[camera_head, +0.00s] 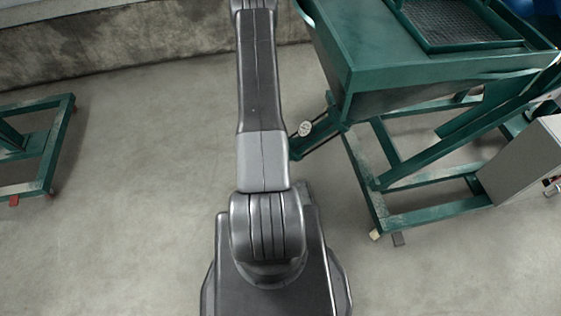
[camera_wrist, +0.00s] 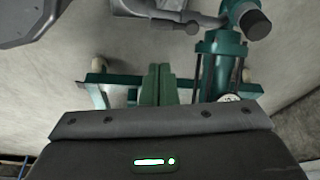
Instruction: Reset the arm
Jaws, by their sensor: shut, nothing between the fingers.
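My arm (camera_head: 262,95) stretches from my base towards the top edge in the head view, and its end is cut off there. My gripper (camera_wrist: 159,69) shows in the wrist view as two narrow greenish fingers side by side, in front of the dark hand body with a lit white and green indicator. The fingers are shut with nothing between them. In the head view the gripper is out of the picture.
A green machine (camera_head: 345,85) on a green frame stands close to the right of my arm. A grey box (camera_head: 525,165) is at the far right. Another green frame (camera_head: 40,150) stands at the left. A concrete wall (camera_head: 120,45) runs behind. The floor (camera_head: 150,150) left of my arm is clear.

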